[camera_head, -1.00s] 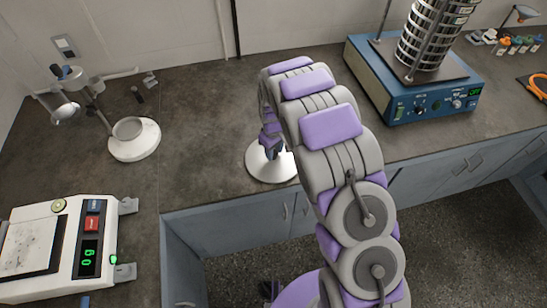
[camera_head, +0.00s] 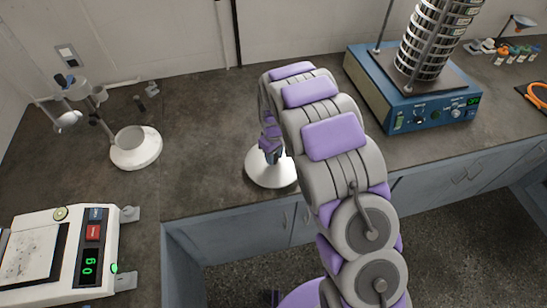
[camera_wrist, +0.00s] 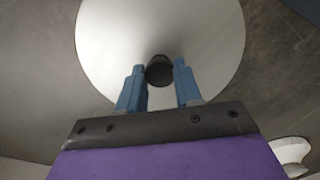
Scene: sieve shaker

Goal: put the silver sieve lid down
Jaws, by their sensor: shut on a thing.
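The silver sieve lid (camera_head: 262,175) is a pale round disc near the front edge of the counter, left of my arm's upper links. In the wrist view the lid (camera_wrist: 120,50) fills the top middle, with a dark knob (camera_wrist: 159,70) at its centre. My gripper (camera_head: 271,148) is above the lid, and its blue fingers (camera_wrist: 159,80) are on either side of the knob, shut on it. The lid looks about level. I cannot tell whether its underside touches the counter. Part of the lid is hidden by my gripper.
The dark counter (camera_head: 200,125) is clear behind and left of the lid. A white round-based stand (camera_head: 137,157) is at left, with a scale (camera_head: 95,285) reading 0 g in front. The blue sieve shaker (camera_head: 425,110) with stacked sieves (camera_head: 437,40) is at right.

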